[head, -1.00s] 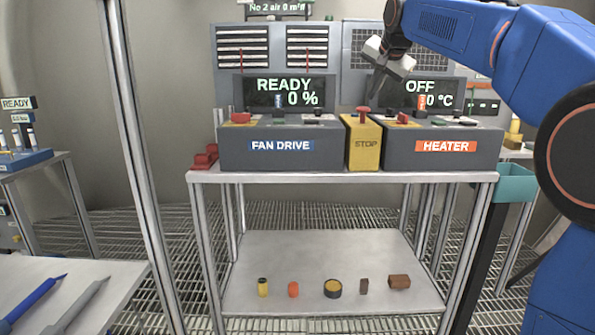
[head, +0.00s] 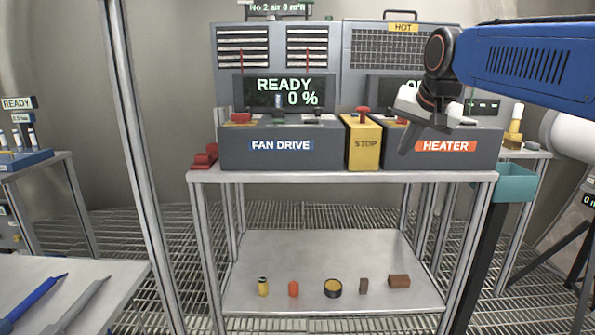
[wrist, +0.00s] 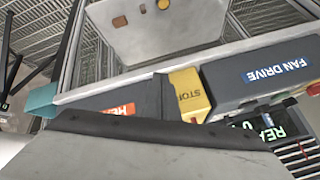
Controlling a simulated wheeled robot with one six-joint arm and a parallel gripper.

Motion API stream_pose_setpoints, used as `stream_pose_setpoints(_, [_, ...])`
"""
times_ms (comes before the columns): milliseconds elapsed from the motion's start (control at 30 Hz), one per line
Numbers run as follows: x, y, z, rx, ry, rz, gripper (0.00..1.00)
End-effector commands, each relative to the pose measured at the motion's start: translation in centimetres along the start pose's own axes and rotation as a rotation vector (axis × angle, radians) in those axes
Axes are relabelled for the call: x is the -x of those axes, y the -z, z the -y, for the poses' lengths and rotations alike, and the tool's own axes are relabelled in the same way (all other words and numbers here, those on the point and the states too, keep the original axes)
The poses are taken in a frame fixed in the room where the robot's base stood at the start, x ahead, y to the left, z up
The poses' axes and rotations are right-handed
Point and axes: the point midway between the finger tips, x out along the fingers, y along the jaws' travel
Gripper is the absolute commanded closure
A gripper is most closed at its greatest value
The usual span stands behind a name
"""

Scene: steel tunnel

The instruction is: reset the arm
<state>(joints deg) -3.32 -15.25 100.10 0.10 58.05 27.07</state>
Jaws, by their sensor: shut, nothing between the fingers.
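My gripper (head: 408,143) is in the head view in front of the heater box (head: 474,152), at the end of my blue arm. Its fingers point down and to the left, and they are shut with nothing between them.
The bench holds the fan drive box (head: 280,158) and the yellow stop box (head: 362,155) with a red button. Several small items, including a brown block (head: 399,281), lie on the lower shelf (head: 310,250). A teal bin (head: 515,186) hangs at the bench's right. A post (head: 140,150) stands left.

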Motion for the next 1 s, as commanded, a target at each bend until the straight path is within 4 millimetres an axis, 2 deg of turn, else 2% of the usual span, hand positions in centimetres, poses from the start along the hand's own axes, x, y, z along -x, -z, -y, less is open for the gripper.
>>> stream_pose_setpoints(33, [0.2, -2.2, -1.4, 0.023, -0.009, 0.011, 1.0])
stream_pose_setpoints(300, [-0.4, -14.1, -8.2, 0.168, -0.047, 0.08, 1.0])
stream_pose_setpoints(600, [-2.6, -28.0, -15.8, 0.326, -0.075, 0.165, 1.0])
stream_pose_setpoints(700, [-3.4, -31.8, -17.8, 0.368, -0.08, 0.188, 1.0])
stream_pose_setpoints(833, [-4.3, -35.2, -19.5, 0.406, -0.084, 0.21, 1.0])
stream_pose_setpoints(1000, [-4.7, -36.8, -20.3, 0.424, -0.085, 0.221, 1.0])
